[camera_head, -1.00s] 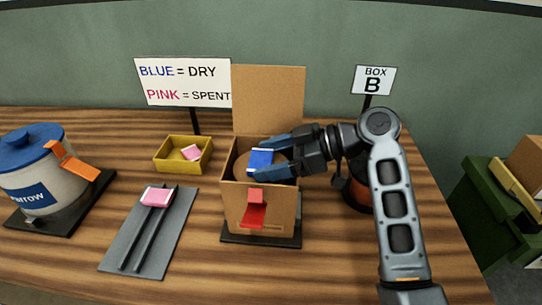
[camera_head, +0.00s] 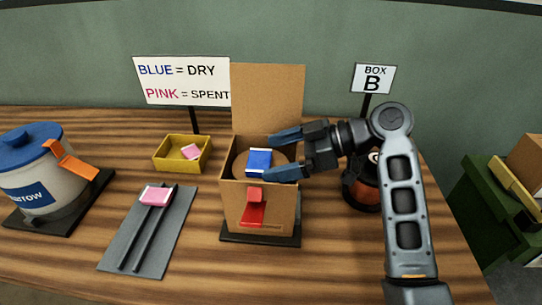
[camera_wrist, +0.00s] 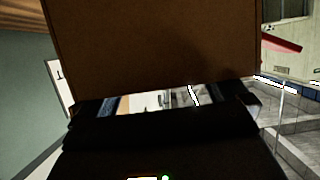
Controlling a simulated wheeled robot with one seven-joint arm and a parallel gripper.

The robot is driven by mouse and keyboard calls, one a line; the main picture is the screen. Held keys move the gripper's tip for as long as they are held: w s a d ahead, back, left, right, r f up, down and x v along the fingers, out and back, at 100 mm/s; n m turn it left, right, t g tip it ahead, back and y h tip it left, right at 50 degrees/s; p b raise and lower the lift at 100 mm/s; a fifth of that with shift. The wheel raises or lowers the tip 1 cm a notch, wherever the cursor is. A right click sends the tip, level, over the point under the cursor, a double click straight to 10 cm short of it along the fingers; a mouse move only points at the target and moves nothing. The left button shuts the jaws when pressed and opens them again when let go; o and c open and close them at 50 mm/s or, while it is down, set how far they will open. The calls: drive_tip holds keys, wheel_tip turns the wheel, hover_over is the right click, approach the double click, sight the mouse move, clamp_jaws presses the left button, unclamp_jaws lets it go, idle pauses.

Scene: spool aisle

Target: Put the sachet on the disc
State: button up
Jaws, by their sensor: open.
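A blue sachet with a pale edge (camera_head: 258,161) lies on a round brown disc (camera_head: 282,158) inside the open cardboard box (camera_head: 238,205). My gripper (camera_head: 271,155) is open at the box's mouth, its two blue fingers spread apart at the right of the sachet. The fingers look clear of the sachet, though the lower one passes close to it in the picture. In the wrist view a brown cardboard panel (camera_wrist: 150,45) fills the upper middle, and the sachet cannot be made out.
The box's lid (camera_head: 268,95) stands upright behind. A pink sachet (camera_head: 155,196) lies on a grey railed plate (camera_head: 125,240), another (camera_head: 191,152) in a yellow tray (camera_head: 168,165). A lidded pot (camera_head: 35,175) stands left. A dark round thing (camera_head: 360,192) stands close behind my arm.

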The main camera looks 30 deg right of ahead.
drive_tip(key=v, duration=1)
drive_tip(key=shift+b, duration=0.45)
drive_tip(key=shift+c, duration=0.4)
